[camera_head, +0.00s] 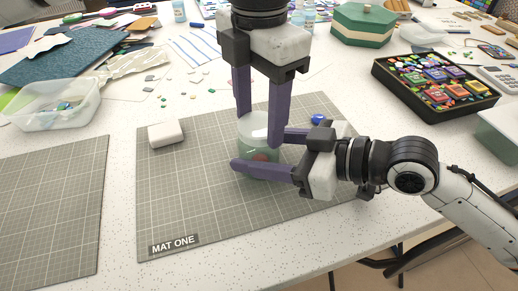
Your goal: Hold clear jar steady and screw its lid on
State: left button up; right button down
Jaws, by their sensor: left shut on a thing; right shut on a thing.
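The clear jar (246,151) stands upright on the grey mat marked MAT ONE (200,205), with something reddish visible inside it. Its pale, see-through lid (256,124) is at the top of the jar. My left gripper (258,130) points down from above and is shut on the lid, one purple finger on each side. My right gripper (262,153) comes in from the right, low down, and is shut on the jar body. The fingers hide parts of the jar and its rim, so I cannot tell how the lid sits on it.
A clear bin (52,113) stands at left, a black tray (421,104) of coloured pieces at right. The front of the mat is clear.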

pick_arm(q)
jog(key=shift+m, duration=0.7)
jog(key=o, duration=1.2)
jog(key=shift+o, duration=0.2)
notch_tip(320, 180, up, 12)
pick_arm(e)
jog(key=c, duration=0.6)
grip_release()
